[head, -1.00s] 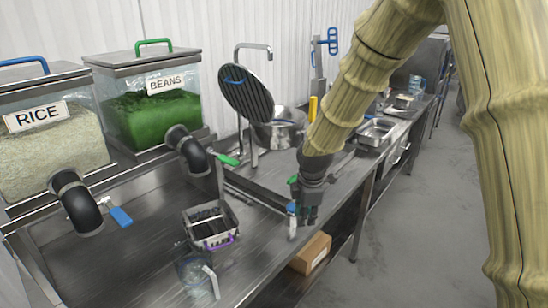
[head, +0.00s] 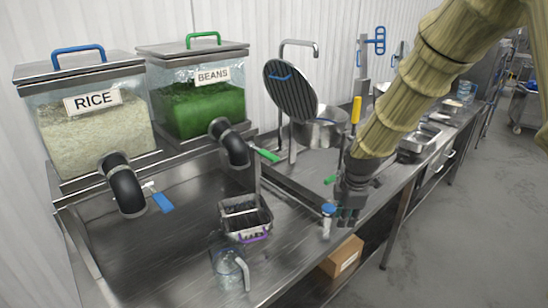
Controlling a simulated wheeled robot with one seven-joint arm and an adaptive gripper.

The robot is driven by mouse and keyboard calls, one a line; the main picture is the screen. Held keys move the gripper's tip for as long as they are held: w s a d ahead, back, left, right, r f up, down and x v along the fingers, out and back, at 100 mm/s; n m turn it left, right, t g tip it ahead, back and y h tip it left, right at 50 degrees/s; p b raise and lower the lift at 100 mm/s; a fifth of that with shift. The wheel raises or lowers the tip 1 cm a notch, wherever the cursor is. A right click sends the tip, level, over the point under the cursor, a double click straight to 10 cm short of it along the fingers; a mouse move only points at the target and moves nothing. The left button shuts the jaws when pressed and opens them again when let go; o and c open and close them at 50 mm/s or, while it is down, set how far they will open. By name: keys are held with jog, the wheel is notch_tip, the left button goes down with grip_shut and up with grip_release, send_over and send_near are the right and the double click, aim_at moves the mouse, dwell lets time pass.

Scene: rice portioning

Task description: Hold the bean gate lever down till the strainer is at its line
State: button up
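The beans bin (head: 205,105) is a clear box of green beans at the back. Its black elbow spout (head: 232,145) carries a green gate lever (head: 265,156) that sticks out to the right. A square metal basket with a dark inside and a purple handle, which looks like the strainer (head: 262,232), sits on the counter below and in front of the spout. Its line and the level inside are too small to make out. My gripper (head: 349,218) points down by the counter's front edge, right of the basket and away from the lever. Its finger opening is unclear.
The rice bin (head: 92,135) with a blue lever (head: 162,202) stands left. A clear jug (head: 228,272) is in front of the basket. A blue-topped item (head: 327,210) is beside my gripper. A pot (head: 320,130) and tap (head: 298,45) are behind. A cardboard box (head: 343,258) lies below.

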jog(key=s+f+m, duration=0.1)
jog(key=s+f, duration=0.1)
jog(key=f, duration=0.2)
jog(key=s+f+m, duration=0.1)
jog(key=s+f, duration=0.1)
jog(key=f, duration=0.3)
jog(key=s+a+f+m, duration=0.1)
jog(key=s+f+m, duration=0.1)
jog(key=f, duration=0.3)
jog(key=shift+s+f+g+y, duration=0.2)
jog(key=shift+s+g+y, duration=0.2)
jog(key=shift+s, duration=0.1)
grip_shut()
jog(key=s+f+m, duration=0.4)
jog(key=s+f, duration=0.3)
jog(key=s, duration=0.4)
jog(key=s+d+f+m+g, duration=0.1)
jog(key=s+f+m, duration=0.4)
jog(key=s+f, duration=0.3)
jog(key=s+f+m+b, duration=0.1)
jog(key=s+f+m, duration=0.3)
jog(key=s, duration=1)
notch_tip(320, 180, down, 4)
jog(key=shift+s+d+r+m+h, duration=0.2)
jog(key=shift+s+d+m+h, duration=0.1)
jog(key=shift+s+d+m, duration=0.1)
jog(key=shift+w+a, duration=0.1)
jog(key=shift+a, duration=0.05)
